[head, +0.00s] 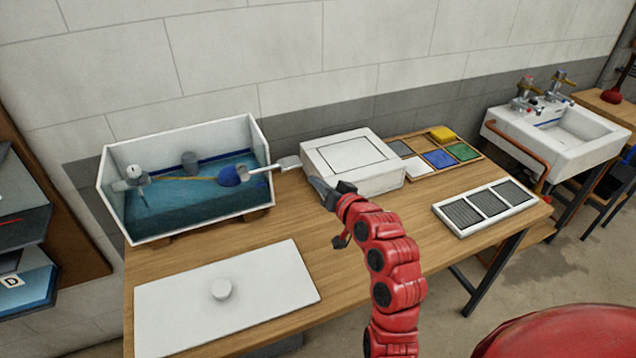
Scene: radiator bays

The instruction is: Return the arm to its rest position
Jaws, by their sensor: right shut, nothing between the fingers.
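My right arm is red and reaches up from the bottom of the head view over the wooden table (300,222). My right gripper (322,190) is dark, shut and empty. It shows in front of the left front corner of a white box (372,184); I cannot tell whether it touches the box. My left gripper is not in view.
An open tank (195,215) with blue water and a float stands at the back left. A white panel with a knob (222,289) lies in front. A grille frame (485,207), colored tiles (440,158) and a sink (572,135) are to the right.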

